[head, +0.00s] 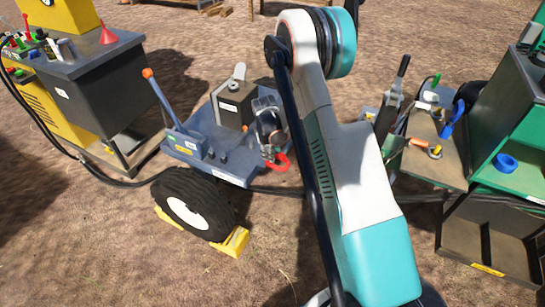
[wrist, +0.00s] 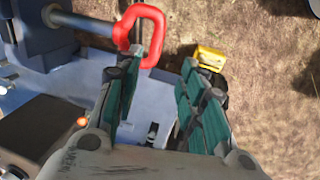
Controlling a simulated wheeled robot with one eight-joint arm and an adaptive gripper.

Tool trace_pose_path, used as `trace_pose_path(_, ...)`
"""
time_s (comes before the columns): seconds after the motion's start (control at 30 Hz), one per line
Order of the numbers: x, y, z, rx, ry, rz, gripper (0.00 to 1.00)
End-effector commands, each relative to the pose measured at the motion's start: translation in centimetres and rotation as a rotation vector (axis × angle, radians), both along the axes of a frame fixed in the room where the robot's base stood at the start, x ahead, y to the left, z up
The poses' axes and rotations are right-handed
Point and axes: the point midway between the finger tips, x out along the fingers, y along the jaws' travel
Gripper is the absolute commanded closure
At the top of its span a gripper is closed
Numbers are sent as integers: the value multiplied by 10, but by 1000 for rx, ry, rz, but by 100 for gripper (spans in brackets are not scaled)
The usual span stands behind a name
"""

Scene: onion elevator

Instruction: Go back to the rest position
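My gripper (wrist: 163,65) is open in the wrist view, with two green-padded fingers apart and nothing between them. A red loop-shaped handle (wrist: 140,35) is at the top, on the end of a grey shaft. The left fingertip overlaps the loop in the picture; I cannot tell whether they touch. In the head view the red handle (head: 277,163) shows at the right side of a blue-grey wheeled trailer (head: 215,165). My white and teal arm crosses the middle of that view, and the gripper's fingers are not clear there.
The trailer has a black tyre (head: 193,203) with yellow chocks (head: 235,242) and an orange-tipped lever (head: 160,95). A yellow and grey machine (head: 95,85) stands at left with a black hose on the ground. A green cabinet (head: 515,115) and a tool-covered bench (head: 435,160) stand at right. Bare ground lies in front.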

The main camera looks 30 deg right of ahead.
Motion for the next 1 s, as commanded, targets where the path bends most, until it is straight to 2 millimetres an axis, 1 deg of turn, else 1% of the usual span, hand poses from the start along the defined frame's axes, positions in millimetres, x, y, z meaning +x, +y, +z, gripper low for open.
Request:
trace_pose_path(0.13, -1, 2, 8, 0, 0, 0, 63)
trace_pose_path(0.63, -1, 2, 9, 0, 0, 1, 63)
trace_pose_path(0.7, -1, 2, 12, 1, -2, -2, 63)
trace_pose_path(0.77, -2, 4, 20, 2, -8, -7, 63)
trace_pose_path(0.87, -4, 10, 45, 7, -29, -24, 63)
trace_pose_path(0.97, -10, 18, 81, 17, -59, -53, 63)
trace_pose_path(1.0, -13, 21, 96, 22, -73, -66, 63)
